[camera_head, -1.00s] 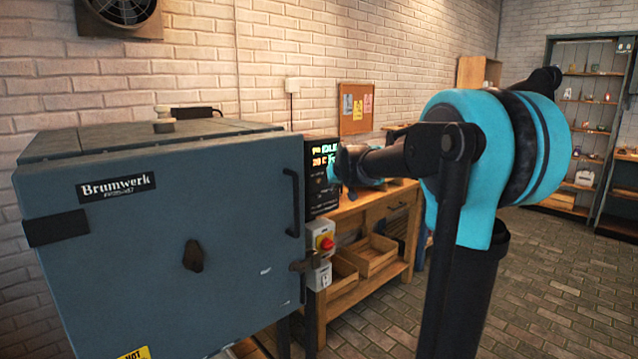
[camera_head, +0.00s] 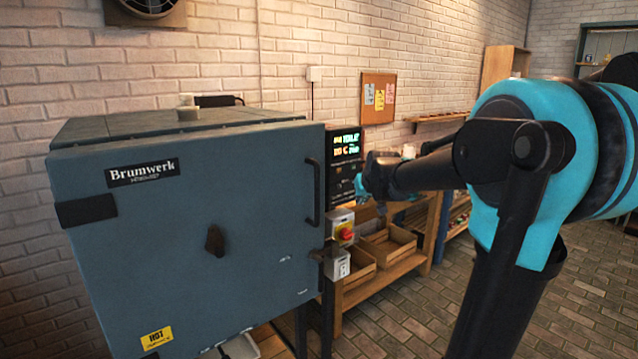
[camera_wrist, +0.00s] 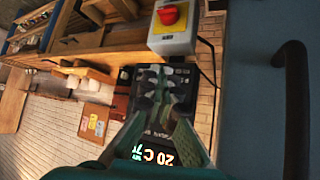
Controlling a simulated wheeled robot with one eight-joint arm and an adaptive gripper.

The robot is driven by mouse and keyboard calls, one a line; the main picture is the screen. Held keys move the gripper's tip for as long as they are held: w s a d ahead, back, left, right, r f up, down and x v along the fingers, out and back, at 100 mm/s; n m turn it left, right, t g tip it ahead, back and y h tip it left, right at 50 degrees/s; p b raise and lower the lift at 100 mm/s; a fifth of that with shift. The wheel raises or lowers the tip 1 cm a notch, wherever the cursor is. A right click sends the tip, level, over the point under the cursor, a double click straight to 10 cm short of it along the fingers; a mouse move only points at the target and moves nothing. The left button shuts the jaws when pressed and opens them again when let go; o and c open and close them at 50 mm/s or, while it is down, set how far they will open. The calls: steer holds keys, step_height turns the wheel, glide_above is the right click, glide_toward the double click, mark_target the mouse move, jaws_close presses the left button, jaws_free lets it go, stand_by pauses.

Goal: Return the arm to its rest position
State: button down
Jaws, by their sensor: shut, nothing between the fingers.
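My arm, black with a large teal joint, reaches across the right of the head view toward the kiln's control panel (camera_head: 347,143). My gripper (camera_head: 360,186) shows small and partly hidden in front of the lower panel. In the wrist view its teal fingers (camera_wrist: 160,92) are closed together and empty, pointing at the dark panel with its lit readout (camera_wrist: 152,155). I cannot tell whether the fingertips touch the panel. The blue-grey kiln (camera_head: 180,235) has its door shut, with a dark vertical handle (camera_head: 314,192).
A grey switch box with a red knob (camera_head: 345,234) sits beside the kiln door, close to my gripper. A wooden workbench (camera_head: 432,215) with crates (camera_head: 388,246) stands behind. A cork board (camera_head: 378,95) hangs on the brick wall. Brick floor at the right is clear.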

steer(key=s+d+f+g, duration=0.1)
steer(key=s+f, duration=0.7)
steer(key=s, duration=0.3)
steer(key=s+f+g, duration=0.2)
steer(key=s+f, duration=0.6)
steer(key=s, duration=0.3)
steer(key=s+d+f+m+g, duration=0.1)
steer(key=s+f+g, duration=0.1)
steer(key=s+f, duration=0.6)
steer(key=s, duration=0.3)
steer(key=shift+s+d+f+h, duration=0.15)
steer(key=shift+s+d+h, duration=0.15)
steer(key=shift+s+h, duration=0.1)
